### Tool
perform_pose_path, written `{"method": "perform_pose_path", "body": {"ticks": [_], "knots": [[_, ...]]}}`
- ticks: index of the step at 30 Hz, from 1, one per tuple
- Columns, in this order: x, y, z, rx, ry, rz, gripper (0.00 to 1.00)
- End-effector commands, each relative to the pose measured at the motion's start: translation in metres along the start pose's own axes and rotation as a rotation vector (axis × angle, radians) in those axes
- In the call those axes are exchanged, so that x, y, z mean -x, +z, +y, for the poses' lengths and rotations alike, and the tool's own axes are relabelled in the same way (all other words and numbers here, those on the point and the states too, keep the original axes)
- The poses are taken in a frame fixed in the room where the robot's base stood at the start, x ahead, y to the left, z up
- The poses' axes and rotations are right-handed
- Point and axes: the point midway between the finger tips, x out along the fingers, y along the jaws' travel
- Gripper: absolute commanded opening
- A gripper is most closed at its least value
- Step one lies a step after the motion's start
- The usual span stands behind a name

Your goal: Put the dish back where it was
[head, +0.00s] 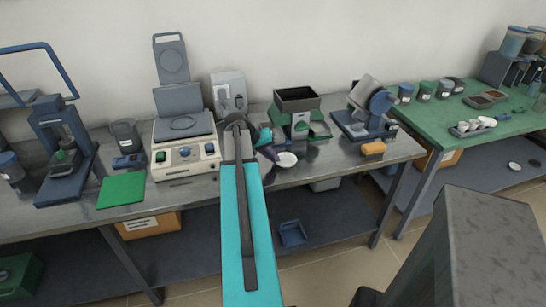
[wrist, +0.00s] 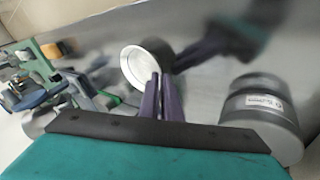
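The dish (head: 287,159) is small and round, with a white inside. In the head view it is at the tip of my gripper (head: 268,151), over the front part of the steel bench. In the wrist view the dish (wrist: 146,66) shows a pale inside and a metallic rim, tilted towards the camera. The purple fingers of my gripper (wrist: 160,92) are close together with their tips at the dish's near rim, and appear shut on it. I cannot tell whether the dish touches the bench.
A green-and-black machine (head: 297,100) stands just behind the dish. A cream hotplate-like device (head: 185,158) is left, a blue machine (head: 362,115) and an orange block (head: 373,148) right. A labelled grey cylinder (wrist: 262,112) is close in the wrist view. A green-topped table (head: 440,122) holds jars and a crucible tray.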

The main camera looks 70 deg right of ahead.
Motion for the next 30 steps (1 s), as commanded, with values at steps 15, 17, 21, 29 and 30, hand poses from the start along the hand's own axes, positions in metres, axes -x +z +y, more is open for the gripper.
{"method": "perform_pose_path", "body": {"ticks": [15,17,21,29,30], "knots": [[0.003,-0.001,0.002,0.0,0.0,0.0,0.2],[0.005,-0.001,0.001,0.0,0.0,0.001,0.2],[0.015,-0.001,0.001,0.0,0.0,0.002,0.2],[0.047,-0.001,0.001,-0.001,-0.001,0.003,0.2],[0.053,-0.001,0.001,-0.001,-0.001,0.003,0.2]]}}
